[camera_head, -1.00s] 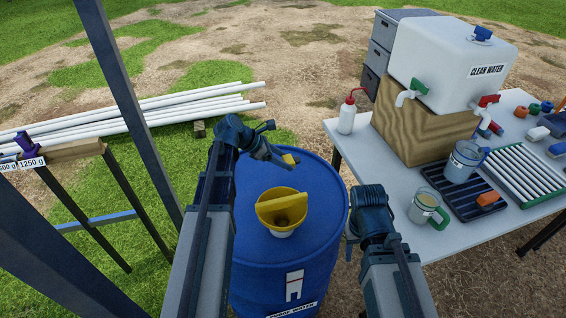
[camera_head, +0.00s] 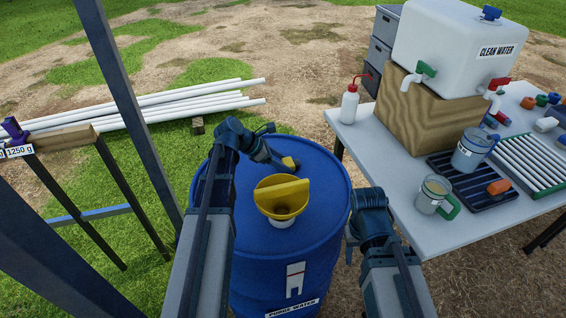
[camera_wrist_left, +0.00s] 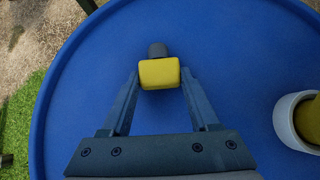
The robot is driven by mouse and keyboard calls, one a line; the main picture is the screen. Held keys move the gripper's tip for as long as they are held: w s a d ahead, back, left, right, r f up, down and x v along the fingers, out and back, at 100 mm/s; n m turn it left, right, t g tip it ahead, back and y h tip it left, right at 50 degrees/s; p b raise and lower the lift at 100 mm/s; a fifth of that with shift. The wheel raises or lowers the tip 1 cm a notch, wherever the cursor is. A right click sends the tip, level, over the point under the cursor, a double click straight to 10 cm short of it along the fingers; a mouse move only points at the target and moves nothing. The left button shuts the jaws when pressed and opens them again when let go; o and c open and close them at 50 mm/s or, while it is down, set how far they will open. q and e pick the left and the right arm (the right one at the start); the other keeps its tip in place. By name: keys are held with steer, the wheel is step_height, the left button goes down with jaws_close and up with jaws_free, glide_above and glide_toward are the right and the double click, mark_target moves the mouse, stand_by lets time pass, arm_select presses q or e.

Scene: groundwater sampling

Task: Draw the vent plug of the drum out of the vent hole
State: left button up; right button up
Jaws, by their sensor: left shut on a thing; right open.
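The blue drum (camera_head: 325,232) stands upright in the middle of the head view. Its vent plug shows as a small yellow block (camera_head: 289,162) near the far part of the lid. My left gripper (camera_head: 283,161) is shut on the plug. In the left wrist view the yellow plug (camera_wrist_left: 160,74) sits between the two fingertips, with a dark round part just beyond it. Whether the plug is still in the vent hole is hidden from these angles. My right gripper (camera_head: 352,246) is only partly visible beside the drum's right side, apart from it; its fingers are mostly hidden.
A yellow funnel (camera_head: 282,197) stands on the lid, close to my left arm. The table (camera_head: 405,222) at right holds a wash bottle (camera_head: 349,104), a mug (camera_head: 434,195) and a clean-water tank (camera_head: 450,50). White pipes (camera_head: 160,108) lie on the grass.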

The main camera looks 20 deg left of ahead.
arm_select(q)
steer(key=shift+f, duration=0.1)
stand_by(0.4)
steer(key=o, duration=1.3)
steer(key=shift+c, duration=0.2)
steer(key=p+v, duration=0.9)
steer(key=v, duration=0.5)
steer(key=shift+p, duration=0.4)
steer(key=shift+w, duration=0.1)
